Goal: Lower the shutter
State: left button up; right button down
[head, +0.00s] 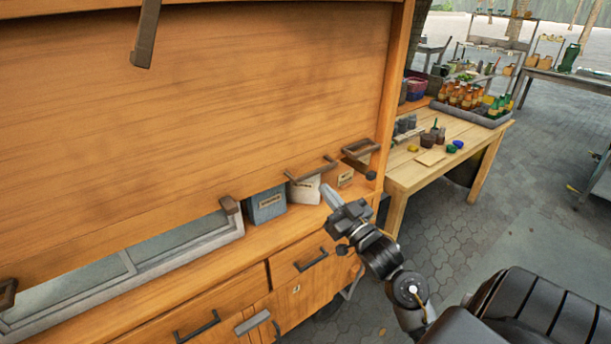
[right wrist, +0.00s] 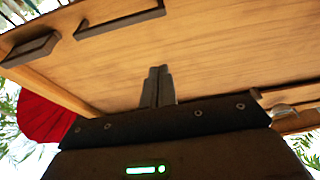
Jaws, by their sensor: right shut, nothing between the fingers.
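The wooden shutter (head: 250,90) fills the left of the head view. Its lower edge hangs above the counter (head: 262,232), leaving a gap. A dark bar handle (head: 311,171) sits near the right end of its lower edge. My right gripper (head: 331,195) is shut and empty, just below and right of that handle and apart from it. In the right wrist view the closed fingertips (right wrist: 159,73) point up at the wood panel, with the handle (right wrist: 120,20) at upper left. My left gripper is not in view.
A blue-grey box (head: 266,205) and a white bag (head: 303,191) stand in the gap on the counter. Drawers with dark handles are below. A wooden table (head: 440,170) with bottles stands behind at right.

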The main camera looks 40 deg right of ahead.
notch_tip(320, 180, up, 4)
jog(key=p, duration=0.4)
send_over(306, 178)
jog(key=s+a, duration=0.1)
jog(key=a, duration=0.1)
jog(key=shift+s+d+f, duration=0.1)
jog(key=shift+s+f, duration=0.1)
jog(key=shift+f, duration=0.95)
jog(key=shift+s+d+f, duration=0.1)
jog(key=shift+s+f, duration=0.05)
jog(key=shift+f, duration=1)
